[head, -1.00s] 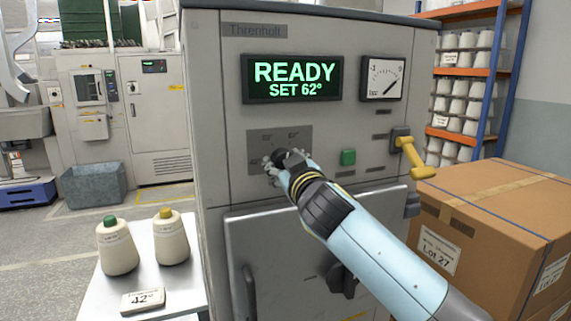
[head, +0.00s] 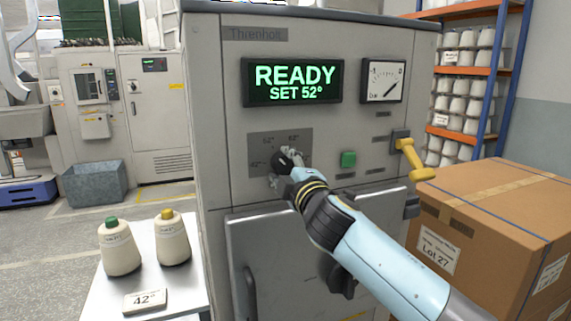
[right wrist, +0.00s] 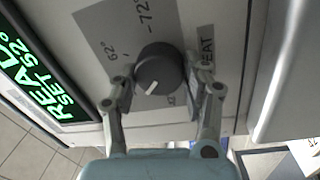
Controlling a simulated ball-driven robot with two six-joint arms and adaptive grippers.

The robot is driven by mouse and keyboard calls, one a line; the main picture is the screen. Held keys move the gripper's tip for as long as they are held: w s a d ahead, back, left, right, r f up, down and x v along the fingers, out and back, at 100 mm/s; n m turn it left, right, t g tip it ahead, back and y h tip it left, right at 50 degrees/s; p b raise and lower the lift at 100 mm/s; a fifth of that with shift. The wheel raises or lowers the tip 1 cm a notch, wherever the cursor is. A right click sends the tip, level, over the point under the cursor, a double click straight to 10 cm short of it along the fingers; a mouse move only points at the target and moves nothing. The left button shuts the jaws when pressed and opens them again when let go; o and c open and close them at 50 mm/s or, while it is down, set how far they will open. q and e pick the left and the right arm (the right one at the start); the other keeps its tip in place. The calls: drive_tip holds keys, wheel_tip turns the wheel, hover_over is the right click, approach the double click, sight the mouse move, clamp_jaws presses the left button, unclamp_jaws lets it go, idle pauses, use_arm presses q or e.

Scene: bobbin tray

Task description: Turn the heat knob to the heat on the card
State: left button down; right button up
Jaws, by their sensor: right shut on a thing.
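The heat knob (right wrist: 158,68) is a round dark knob with a pale pointer mark on the grey dial plate (head: 305,137) of the machine front. My right gripper (right wrist: 160,76) is shut on the knob, one finger on each side of it. In the head view the knob (head: 281,163) is partly covered by my right gripper (head: 287,160). The display (head: 293,82) reads READY, SET 52°. The card (head: 146,300) on the white table reads 42°. My left gripper is not in view.
Right of the knob are a green button (head: 348,159) and a yellow lever (head: 413,159). A gauge (head: 382,79) sits above them. Two yarn cones, green-topped (head: 119,248) and yellow-topped (head: 172,240), stand behind the card. A cardboard box (head: 490,225) stands at right.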

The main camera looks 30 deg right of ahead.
drive_tip(key=n+p, duration=0.1)
drive_tip(key=n, duration=0.4)
drive_tip(key=shift+y, duration=0.3)
drive_tip(key=shift+d+f+n+y+p, duration=0.15)
drive_tip(key=shift+n+p, duration=0.35)
drive_tip(key=shift+n, duration=0.7)
drive_tip(key=shift+a+f+n+y+p, duration=0.15)
drive_tip(key=shift+n+p, duration=0.35)
drive_tip(key=shift+n, duration=0.7)
drive_tip(key=shift+d, duration=0.1)
drive_tip(key=o, duration=1.2)
drive_tip(key=shift+r, duration=0.15)
drive_tip(key=shift+c, duration=0.2)
drive_tip(key=v, duration=1.2)
